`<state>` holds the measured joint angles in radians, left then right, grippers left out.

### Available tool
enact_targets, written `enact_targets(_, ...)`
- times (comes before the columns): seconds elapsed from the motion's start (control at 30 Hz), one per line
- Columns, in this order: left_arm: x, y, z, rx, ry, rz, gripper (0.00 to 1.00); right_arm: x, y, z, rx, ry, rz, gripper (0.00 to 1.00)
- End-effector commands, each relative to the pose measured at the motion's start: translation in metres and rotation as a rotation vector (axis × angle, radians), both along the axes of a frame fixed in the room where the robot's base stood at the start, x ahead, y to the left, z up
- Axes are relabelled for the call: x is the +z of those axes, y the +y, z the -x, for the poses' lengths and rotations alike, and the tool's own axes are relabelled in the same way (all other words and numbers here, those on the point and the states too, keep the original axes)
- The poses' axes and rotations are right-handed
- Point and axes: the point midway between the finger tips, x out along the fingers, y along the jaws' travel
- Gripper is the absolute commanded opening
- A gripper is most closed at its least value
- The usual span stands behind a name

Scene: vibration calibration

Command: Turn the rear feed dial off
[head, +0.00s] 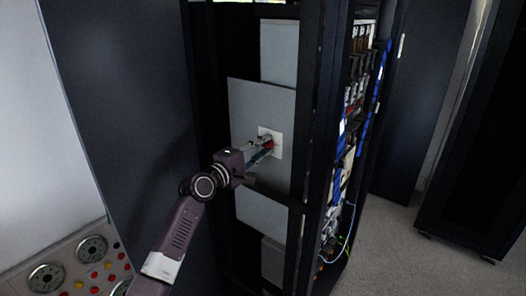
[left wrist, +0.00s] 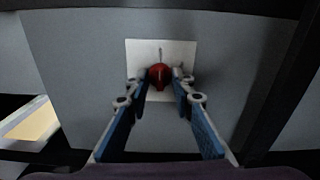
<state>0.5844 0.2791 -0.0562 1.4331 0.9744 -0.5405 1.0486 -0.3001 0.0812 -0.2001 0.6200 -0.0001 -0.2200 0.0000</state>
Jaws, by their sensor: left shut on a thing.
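The rear feed dial is a red knob (left wrist: 159,75) on a pale square plate (left wrist: 181,50), fixed to a grey panel of the rack. In the head view the plate (head: 277,137) shows with a bit of the red knob (head: 269,145) at the gripper's tips. My left gripper (head: 265,148) reaches it from the front left. In the left wrist view its two blue-padded fingers (left wrist: 160,88) stand on either side of the knob, shut on it. A short dark mark (left wrist: 160,52) is on the plate above the knob. My right gripper is in neither view.
The dark rack frame (head: 310,110) stands right of the panel, with cables and equipment (head: 350,130) on its side. A dark door or panel (head: 120,90) is on the left. A console with dials (head: 70,265) is at lower left. Open floor (head: 395,250) lies at right.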

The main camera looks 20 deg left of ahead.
Motion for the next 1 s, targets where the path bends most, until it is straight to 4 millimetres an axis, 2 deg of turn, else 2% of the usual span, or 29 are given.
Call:
enact_targets(0.3,-0.0021,-0.0005,0.0002,-0.001,-0.028,-0.088,0.0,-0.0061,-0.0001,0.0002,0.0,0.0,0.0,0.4)
enact_targets(0.77,-0.0019,-0.0006,0.0002,-0.002,-0.032,-0.099,0.0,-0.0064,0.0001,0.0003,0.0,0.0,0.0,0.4)
enact_targets(0.8,-0.0021,-0.0005,0.0002,-0.001,-0.031,-0.099,0.24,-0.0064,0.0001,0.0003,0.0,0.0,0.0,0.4)
enact_targets(0.93,-0.0016,-0.0004,0.0001,-0.001,-0.031,-0.098,0.39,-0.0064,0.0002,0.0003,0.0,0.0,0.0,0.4)
enact_targets(1.0,-0.0013,-0.0003,0.0001,-0.001,-0.032,-0.098,0.4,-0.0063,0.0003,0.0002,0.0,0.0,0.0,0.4)
